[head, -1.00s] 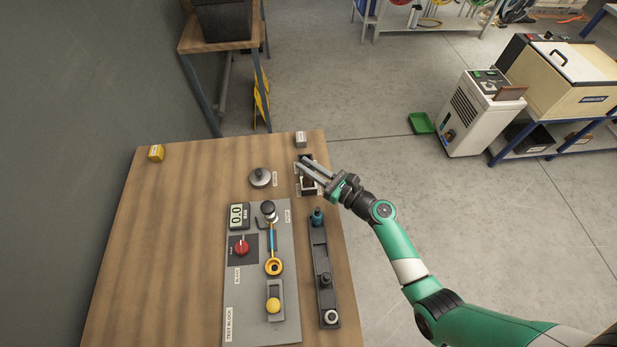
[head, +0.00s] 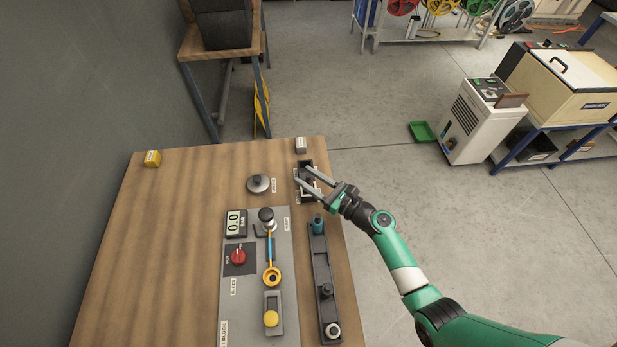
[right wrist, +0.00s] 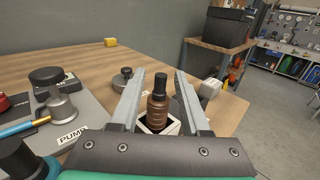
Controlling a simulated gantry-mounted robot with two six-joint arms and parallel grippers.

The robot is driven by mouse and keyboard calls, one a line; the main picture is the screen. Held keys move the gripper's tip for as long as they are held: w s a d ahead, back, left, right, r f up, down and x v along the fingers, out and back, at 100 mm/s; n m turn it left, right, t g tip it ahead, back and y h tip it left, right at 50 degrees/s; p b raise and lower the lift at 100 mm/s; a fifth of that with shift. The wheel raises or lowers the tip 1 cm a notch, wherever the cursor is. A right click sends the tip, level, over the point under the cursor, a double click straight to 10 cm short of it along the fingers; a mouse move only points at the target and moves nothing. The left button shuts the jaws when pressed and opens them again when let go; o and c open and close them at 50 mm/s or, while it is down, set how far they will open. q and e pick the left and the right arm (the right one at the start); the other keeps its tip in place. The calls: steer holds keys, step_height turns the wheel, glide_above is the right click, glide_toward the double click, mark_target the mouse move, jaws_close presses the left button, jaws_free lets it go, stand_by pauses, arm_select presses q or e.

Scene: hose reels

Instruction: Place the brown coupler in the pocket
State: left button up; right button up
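The brown coupler (right wrist: 158,111), with a black top, stands roughly upright in a white-rimmed square pocket (right wrist: 146,129) in the right wrist view. My right gripper (right wrist: 160,85) is open, with one finger on each side of the coupler and a visible gap to each. In the head view the right gripper (head: 303,175) is over the dark pocket block (head: 305,164) near the table's right edge; the coupler is hard to make out there. How deep the coupler sits is hidden. My left gripper is in neither view.
A grey test block (head: 250,300) with gauge, red knob and yellow parts lies to the left. A dark rail (head: 322,270) with fittings lies nearer. A round grey weight (head: 258,183) and a small grey block (head: 301,145) stand close by. The table's left side is mostly clear.

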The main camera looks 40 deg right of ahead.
steer(key=shift+r+p, duration=0.25)
steer(key=shift+p, duration=0.05)
steer(key=s+d+p, duration=0.1)
steer(key=s+p, duration=0.1)
steer(key=s, duration=1)
steer(key=shift+d, duration=0.15)
steer(key=shift+f, duration=0.1)
